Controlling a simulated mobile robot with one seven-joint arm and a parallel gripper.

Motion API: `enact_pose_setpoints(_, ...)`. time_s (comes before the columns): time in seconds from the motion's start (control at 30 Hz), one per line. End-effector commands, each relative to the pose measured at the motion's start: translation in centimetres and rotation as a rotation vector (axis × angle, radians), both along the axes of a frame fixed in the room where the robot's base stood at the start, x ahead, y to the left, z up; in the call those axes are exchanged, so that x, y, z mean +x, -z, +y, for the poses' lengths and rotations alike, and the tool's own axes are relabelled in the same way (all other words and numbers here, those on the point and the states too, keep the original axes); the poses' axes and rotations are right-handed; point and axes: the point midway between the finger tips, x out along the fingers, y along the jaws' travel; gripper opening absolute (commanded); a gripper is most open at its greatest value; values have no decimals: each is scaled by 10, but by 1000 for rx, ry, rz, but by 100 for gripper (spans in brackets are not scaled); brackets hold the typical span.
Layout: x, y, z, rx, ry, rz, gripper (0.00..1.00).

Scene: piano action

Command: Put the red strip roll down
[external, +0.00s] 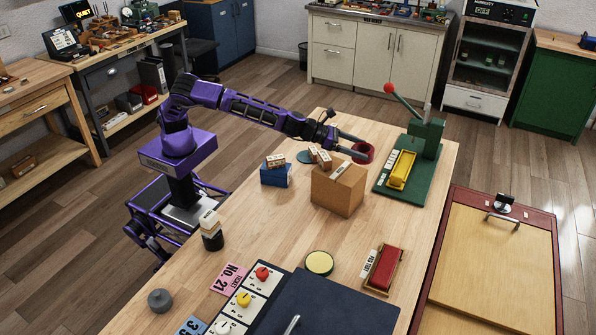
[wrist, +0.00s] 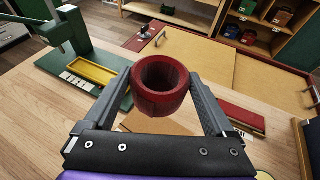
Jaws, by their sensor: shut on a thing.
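The red strip roll (external: 366,158) is a short dark red ring with an open centre. It also shows in the wrist view (wrist: 160,101), upright between the two fingers. My gripper (external: 358,146) is shut on the roll, one finger on each side. It holds the roll above the wooden table (external: 272,226), behind and to the right of the cardboard box (external: 336,190) in the external view. How high it is above the tabletop is hard to tell.
A green lever press (external: 425,136) with a yellow tray (external: 401,170) stands right of the roll. A small blue box (external: 276,177) sits left of the cardboard box. A red block in a wooden tray (external: 384,268) lies nearer the camera. Bare tabletop lies between this tray and the press.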

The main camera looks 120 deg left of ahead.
Motion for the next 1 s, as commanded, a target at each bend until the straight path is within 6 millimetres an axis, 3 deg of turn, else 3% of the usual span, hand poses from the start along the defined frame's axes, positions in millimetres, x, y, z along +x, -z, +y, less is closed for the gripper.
enact_pose_setpoints(0.03,-1,1,-30,-3,24,2,34)
enact_pose_setpoints(0.2,-9,3,-95,-6,71,12,34)
enact_pose_setpoints(0.5,-25,6,-164,-12,123,27,34)
enact_pose_setpoints(0.73,-26,37,-166,-7,123,31,34)
enact_pose_setpoints(1.0,-26,89,-166,-8,123,31,34)
